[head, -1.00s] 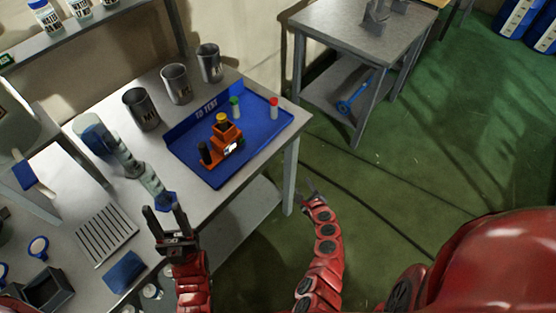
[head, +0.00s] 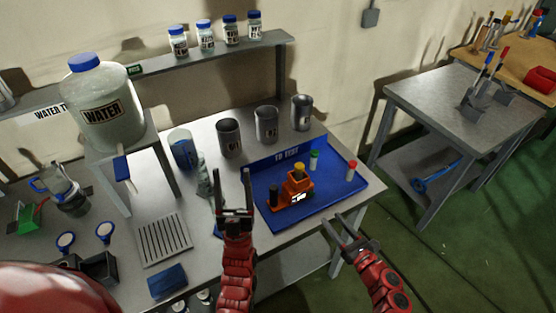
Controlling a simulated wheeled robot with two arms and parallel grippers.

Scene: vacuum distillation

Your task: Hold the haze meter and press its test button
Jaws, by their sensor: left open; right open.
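The orange haze meter (head: 292,190) stands on the blue tray (head: 325,204) labelled "TO TEST". It has a yellow top, a dark cylinder on its left side and a small lit display on its front. The test button is too small to make out. My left gripper (head: 233,190) is open and empty, pointing up in the picture, left of the tray and apart from the meter. My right gripper (head: 346,228) is open and empty near the tray's front right corner.
A slotted rack (head: 165,238) and blue sponge-like block (head: 167,281) lie left. A water jug (head: 100,105) stands back left. A second table (head: 450,105) is right.

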